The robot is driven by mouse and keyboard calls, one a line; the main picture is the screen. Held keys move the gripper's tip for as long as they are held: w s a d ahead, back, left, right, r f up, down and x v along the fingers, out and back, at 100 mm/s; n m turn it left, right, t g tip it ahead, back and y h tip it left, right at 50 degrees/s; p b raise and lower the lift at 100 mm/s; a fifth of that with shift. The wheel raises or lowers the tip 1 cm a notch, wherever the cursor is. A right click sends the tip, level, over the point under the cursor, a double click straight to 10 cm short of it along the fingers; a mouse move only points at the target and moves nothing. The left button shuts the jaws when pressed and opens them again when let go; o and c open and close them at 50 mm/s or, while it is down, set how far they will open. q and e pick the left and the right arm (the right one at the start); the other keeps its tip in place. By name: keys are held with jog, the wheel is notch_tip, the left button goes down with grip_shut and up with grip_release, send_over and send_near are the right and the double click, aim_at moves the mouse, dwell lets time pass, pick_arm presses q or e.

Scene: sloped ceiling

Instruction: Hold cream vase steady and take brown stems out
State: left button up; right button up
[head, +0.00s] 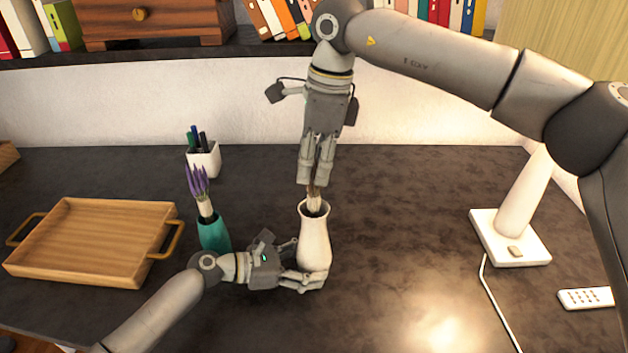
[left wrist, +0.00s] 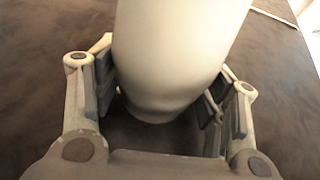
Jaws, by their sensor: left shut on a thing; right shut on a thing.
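The cream vase (head: 314,243) stands upright on the dark table. My left gripper (head: 306,265) is shut around its lower body from the left. In the left wrist view the vase (left wrist: 175,55) fills the space between the fingers of my left gripper (left wrist: 168,100). The brown stems (head: 313,201) show at the vase's mouth, with their lower part inside the neck. My right gripper (head: 315,180) points down from above the vase and is shut on the top of the stems, which its fingers hide.
A teal vase (head: 214,234) with purple flowers stands just left, near my left arm. A wooden tray (head: 90,240) lies further left, a pen cup (head: 205,160) behind. A white lamp base (head: 508,238) and remote (head: 586,298) are at the right. The table between is clear.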

notch_tip(320, 180, up, 8)
jog(key=shift+f, duration=0.15)
pick_arm(q)
jog(key=o, duration=0.9)
jog(key=shift+c, duration=0.2)
jog(key=v, duration=0.7)
jog(key=shift+s+a, duration=0.15)
jog(key=shift+a, duration=0.05)
jog(key=shift+r, duration=0.1)
jog(key=shift+r, duration=0.1)
